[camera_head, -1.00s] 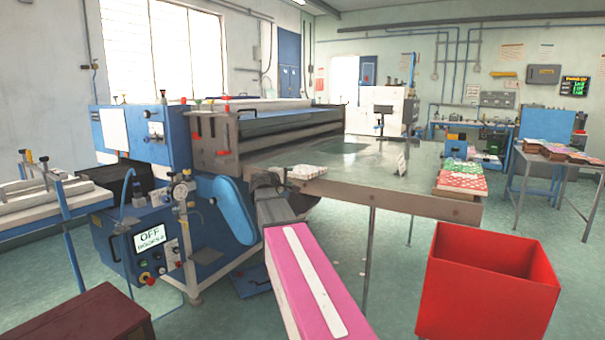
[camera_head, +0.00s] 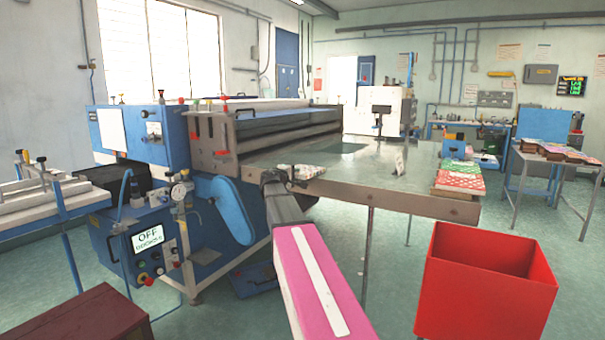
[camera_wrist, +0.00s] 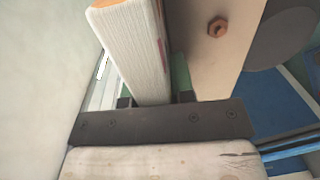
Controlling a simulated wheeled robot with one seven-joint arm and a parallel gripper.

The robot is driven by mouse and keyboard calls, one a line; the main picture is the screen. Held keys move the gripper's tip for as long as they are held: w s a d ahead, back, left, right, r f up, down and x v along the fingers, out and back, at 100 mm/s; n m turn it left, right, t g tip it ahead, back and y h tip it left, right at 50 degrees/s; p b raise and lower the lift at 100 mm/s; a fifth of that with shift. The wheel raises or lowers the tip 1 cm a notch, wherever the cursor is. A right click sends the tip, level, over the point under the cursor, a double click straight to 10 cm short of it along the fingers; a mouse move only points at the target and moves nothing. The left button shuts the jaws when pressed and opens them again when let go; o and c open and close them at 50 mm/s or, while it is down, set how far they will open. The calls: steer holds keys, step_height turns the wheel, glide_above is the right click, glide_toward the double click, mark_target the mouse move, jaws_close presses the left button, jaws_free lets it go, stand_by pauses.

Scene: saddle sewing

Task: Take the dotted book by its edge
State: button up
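The dotted book (camera_head: 309,171) lies at the near edge of the machine's metal table (camera_head: 400,197), overhanging it slightly. In the wrist view the book's pale page edge (camera_wrist: 138,50) fills the upper middle, with an orange corner at the top. My gripper (camera_head: 289,180) is at the book's near left end. In the wrist view my gripper (camera_wrist: 156,100) has one dark finger stub on each side of the book's near end. A narrow gap shows on the right side, so it looks open around the book. The fingertips are hidden behind the book.
The table's edge plate with a bolt (camera_wrist: 217,27) stands close beside the gripper. A red bin (camera_head: 485,290) stands on the floor at right. Red and green patterned books (camera_head: 459,180) lie at the table's right end. A blue machine (camera_head: 150,135) stands left.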

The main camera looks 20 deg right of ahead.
jaws_close()
